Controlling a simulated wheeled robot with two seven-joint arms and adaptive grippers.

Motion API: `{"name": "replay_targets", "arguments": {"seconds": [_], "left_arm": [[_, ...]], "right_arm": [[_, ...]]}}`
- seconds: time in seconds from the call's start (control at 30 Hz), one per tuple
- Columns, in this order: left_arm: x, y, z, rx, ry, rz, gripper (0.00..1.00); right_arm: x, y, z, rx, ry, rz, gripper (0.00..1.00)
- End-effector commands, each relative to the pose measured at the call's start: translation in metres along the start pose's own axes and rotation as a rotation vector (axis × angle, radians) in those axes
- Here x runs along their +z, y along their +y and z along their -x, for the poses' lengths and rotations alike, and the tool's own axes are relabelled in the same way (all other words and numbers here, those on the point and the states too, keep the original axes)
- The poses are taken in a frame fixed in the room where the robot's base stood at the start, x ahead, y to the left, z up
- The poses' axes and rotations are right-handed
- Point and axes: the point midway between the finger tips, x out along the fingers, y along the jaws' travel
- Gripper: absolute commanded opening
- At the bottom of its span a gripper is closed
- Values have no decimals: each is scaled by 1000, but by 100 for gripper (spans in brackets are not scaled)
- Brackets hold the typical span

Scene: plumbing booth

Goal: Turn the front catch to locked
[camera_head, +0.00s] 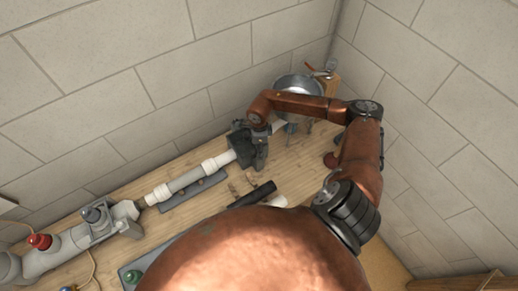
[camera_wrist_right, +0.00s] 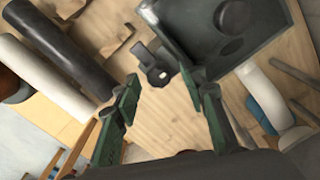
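In the right wrist view a small dark catch (camera_wrist_right: 158,72) with a pale spot at its middle sticks out from the corner of a dark green-grey housing (camera_wrist_right: 235,45). My right gripper (camera_wrist_right: 160,78) is open, its two green-padded fingers on either side of the catch, with visible gaps; whether either touches it is not clear. In the head view my right gripper (camera_head: 256,153) is by the dark housing (camera_head: 238,139) at the end of the white pipe, and my arm hides part of it. Whether the catch is locked cannot be told. My left gripper is not in view.
A wooden bench (camera_head: 220,187) runs along a grey block wall. A grey and white pipe (camera_head: 190,178) with fittings leads left to a red knob (camera_head: 39,241). A black tube (camera_head: 252,194) lies in front. A metal pot-like vessel (camera_head: 298,84) stands behind my right arm.

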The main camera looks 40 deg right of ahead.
Motion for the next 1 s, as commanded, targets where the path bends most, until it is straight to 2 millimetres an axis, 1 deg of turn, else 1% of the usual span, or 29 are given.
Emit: {"name": "replay_targets", "arguments": {"seconds": [0.2,0.77,1.0], "left_arm": [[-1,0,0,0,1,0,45],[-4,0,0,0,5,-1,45],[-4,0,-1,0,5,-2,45]], "right_arm": [[0,0,0,0,0,0,38],[0,0,0,0,-1,0,0],[0,0,0,-1,-1,-12,0]]}}
